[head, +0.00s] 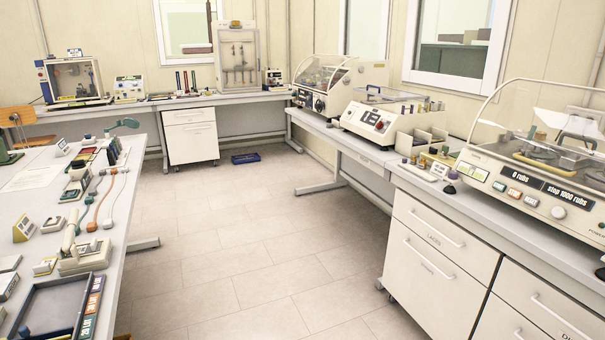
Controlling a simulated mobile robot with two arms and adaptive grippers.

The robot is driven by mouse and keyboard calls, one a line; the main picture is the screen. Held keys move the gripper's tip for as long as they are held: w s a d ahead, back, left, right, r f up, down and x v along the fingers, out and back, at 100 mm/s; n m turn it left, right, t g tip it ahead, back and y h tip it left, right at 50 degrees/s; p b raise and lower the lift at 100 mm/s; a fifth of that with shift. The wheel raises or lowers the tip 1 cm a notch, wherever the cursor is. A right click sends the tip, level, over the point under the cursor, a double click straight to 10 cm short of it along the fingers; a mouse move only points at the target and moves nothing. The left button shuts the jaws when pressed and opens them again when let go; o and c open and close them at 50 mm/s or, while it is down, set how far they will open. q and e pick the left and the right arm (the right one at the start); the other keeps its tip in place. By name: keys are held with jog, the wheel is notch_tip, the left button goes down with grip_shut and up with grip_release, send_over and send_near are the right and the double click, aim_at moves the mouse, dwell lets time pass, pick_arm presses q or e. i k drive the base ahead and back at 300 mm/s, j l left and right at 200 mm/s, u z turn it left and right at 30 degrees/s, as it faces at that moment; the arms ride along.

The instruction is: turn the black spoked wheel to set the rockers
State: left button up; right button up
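I cannot make out a black spoked wheel for certain. A small dark round part (319,103) shows on the front of the clear-domed machine (322,76) on the far right bench; it is too small to tell whether it has spokes. Rockers cannot be told apart inside that machine's cover. Neither of my grippers is in view.
A large covered machine (545,150) reading "0 rubs" stands on the near right bench. The left table (40,180) holds tools and a tray. A blue crate (245,158) lies on the otherwise open tiled floor.

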aim_at(316, 106)
jog(key=i, duration=2.5)
